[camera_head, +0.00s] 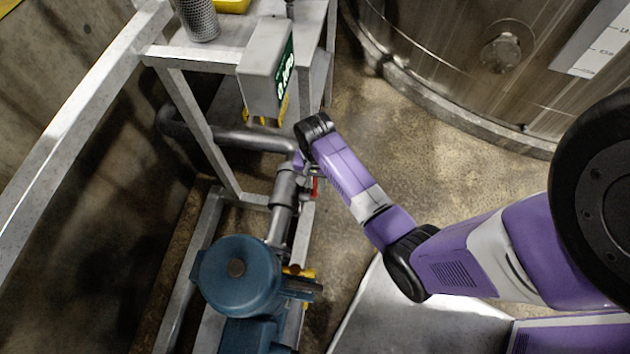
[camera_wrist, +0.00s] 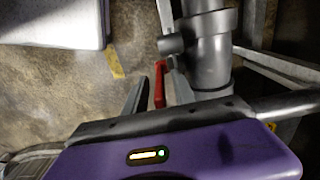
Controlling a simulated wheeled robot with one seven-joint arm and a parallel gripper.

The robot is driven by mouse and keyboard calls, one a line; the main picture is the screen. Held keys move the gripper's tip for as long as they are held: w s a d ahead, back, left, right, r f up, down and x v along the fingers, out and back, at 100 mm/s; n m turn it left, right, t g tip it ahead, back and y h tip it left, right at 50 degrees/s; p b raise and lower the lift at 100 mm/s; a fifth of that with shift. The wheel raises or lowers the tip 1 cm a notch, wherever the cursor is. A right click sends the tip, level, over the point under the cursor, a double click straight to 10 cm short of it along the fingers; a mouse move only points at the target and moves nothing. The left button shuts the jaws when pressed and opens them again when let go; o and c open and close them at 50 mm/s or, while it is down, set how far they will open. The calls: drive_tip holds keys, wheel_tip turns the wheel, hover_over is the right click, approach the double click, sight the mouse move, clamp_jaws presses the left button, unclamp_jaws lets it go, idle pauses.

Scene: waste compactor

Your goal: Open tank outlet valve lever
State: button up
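The red valve lever (camera_wrist: 159,85) stands out from a grey pipe (camera_wrist: 211,60) in the wrist view. In the head view, a small part of the lever (camera_head: 315,187) shows beside the pipe, below my wrist. In the head view my fingers are mostly hidden by my wrist and the pipe.
A blue pump motor (camera_head: 238,276) sits below the pipe. A metal frame table (camera_head: 215,55) with a grey display box (camera_head: 266,65) stands above and left. A large steel tank (camera_head: 450,60) fills the upper right. Bare floor (camera_head: 430,150) lies between tank and pipe.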

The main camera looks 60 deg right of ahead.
clamp_jaws()
idle(1.4)
